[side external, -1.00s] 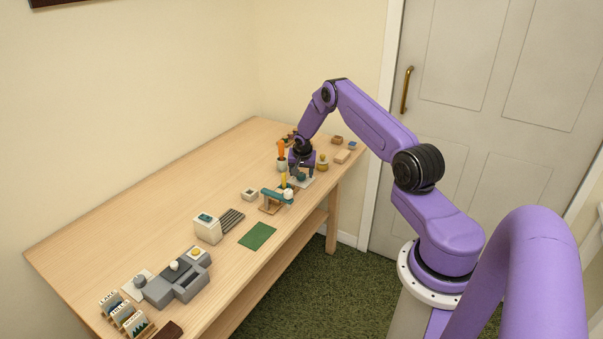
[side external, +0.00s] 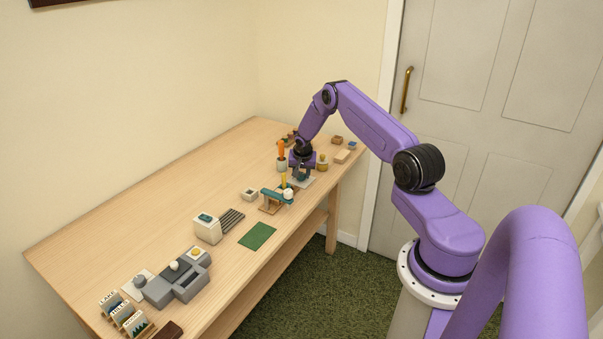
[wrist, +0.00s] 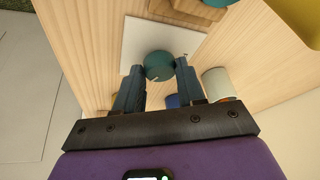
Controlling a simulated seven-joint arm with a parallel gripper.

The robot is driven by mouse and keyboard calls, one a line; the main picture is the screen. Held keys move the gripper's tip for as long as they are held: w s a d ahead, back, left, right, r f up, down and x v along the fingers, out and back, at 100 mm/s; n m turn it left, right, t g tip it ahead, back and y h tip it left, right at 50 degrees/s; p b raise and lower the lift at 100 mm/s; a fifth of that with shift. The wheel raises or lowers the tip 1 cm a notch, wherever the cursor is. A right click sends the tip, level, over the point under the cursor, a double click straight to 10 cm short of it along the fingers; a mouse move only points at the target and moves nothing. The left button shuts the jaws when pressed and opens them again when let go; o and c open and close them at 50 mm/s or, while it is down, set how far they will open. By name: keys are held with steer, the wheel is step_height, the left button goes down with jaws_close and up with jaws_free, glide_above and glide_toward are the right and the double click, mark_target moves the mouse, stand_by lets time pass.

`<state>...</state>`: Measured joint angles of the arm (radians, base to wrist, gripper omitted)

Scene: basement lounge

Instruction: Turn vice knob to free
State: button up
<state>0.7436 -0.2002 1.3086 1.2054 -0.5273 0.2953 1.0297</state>
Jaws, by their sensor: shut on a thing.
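A round teal knob (wrist: 158,64) sits on a square white plate (wrist: 133,42) in the wrist view. A pale mark shows on the knob's near side and a small dark mark on the plate to its right. My gripper (wrist: 160,71) points down and is shut on the knob, one finger on each side. In the side view my gripper (side external: 301,176) is low over the white plate (side external: 307,182) near the table's far end and hides most of the knob. A teal clamp-like fixture (side external: 272,194) stands on a wooden base just nearer; I cannot tell how it links to the knob.
Close by stand an orange-handled tool (side external: 281,149) in a holder, a brass-coloured piece (side external: 322,163) and small wooden blocks (side external: 342,157). A white box (side external: 207,230), green mat (side external: 257,236) and grey unit (side external: 178,283) lie nearer. The table's left side is clear.

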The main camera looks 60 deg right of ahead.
steer(key=shift+n, duration=0.4)
steer(key=shift+s+d+n+t+y, duration=0.1)
steer(key=shift+n+t+y, duration=0.2)
steer(key=shift+n, duration=0.65)
steer(key=shift+s+d+n+t+y, duration=0.1)
steer(key=shift+n+t+y, duration=0.2)
steer(key=shift+n, duration=0.65)
steer(key=n+y, duration=0.1)
steer(key=n, duration=0.1)
steer(key=n+y, duration=0.1)
steer(key=n, duration=0.2)
steer(key=shift+d+t, duration=0.1)
steer(key=shift+t, duration=0.2)
steer(key=n+y, duration=0.1)
steer(key=n, duration=0.3)
steer(key=shift+w+d+n+y, duration=0.1)
steer(key=shift+d+n+y, duration=0.05)
steer(key=shift+n+y, duration=0.2)
steer(key=n, duration=0.2)
steer(key=n+g+y, duration=0.1)
steer(key=n, duration=0.1)
steer(key=shift+d+y, duration=0.1)
steer(key=shift+y, duration=0.15)
steer(key=shift+n, duration=0.55)
steer(key=o, duration=1)
steer(key=shift+o, duration=0.2)
